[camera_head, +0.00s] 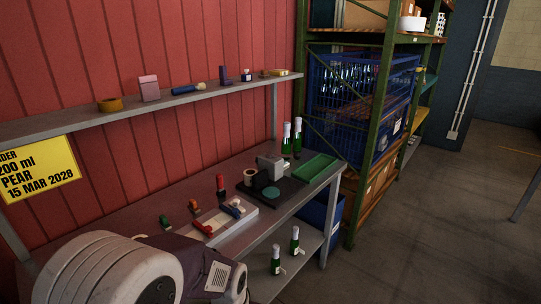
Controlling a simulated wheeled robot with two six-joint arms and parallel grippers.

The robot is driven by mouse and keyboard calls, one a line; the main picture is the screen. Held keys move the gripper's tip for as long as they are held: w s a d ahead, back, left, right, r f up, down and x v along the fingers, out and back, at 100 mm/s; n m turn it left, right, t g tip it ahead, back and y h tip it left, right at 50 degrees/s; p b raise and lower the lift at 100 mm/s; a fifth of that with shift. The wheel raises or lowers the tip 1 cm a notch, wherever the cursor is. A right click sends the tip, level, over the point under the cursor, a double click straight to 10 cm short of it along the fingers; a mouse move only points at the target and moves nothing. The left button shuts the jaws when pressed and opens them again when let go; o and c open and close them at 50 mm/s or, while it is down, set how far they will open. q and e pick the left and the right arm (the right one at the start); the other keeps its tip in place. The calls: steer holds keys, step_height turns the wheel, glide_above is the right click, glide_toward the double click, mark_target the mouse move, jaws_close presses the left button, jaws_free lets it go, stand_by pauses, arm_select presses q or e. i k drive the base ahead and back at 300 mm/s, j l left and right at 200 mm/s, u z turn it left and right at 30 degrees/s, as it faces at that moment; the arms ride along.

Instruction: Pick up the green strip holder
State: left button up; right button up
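A small green piece (165,222) stands on the workbench at its left part, near the back edge. It is small in this view, and I cannot tell its exact form. A larger green tray (315,168) lies at the right end of the bench. I cannot tell for certain which of these is the green strip holder. Part of my own arm fills the bottom left and hides the near left of the bench. Neither gripper shows.
A dark device (270,188) and green bottles (286,138) are to the right. A shelf (200,92) runs above.

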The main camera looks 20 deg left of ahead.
mark_target(163, 222)
steer(key=u, duration=1.6)
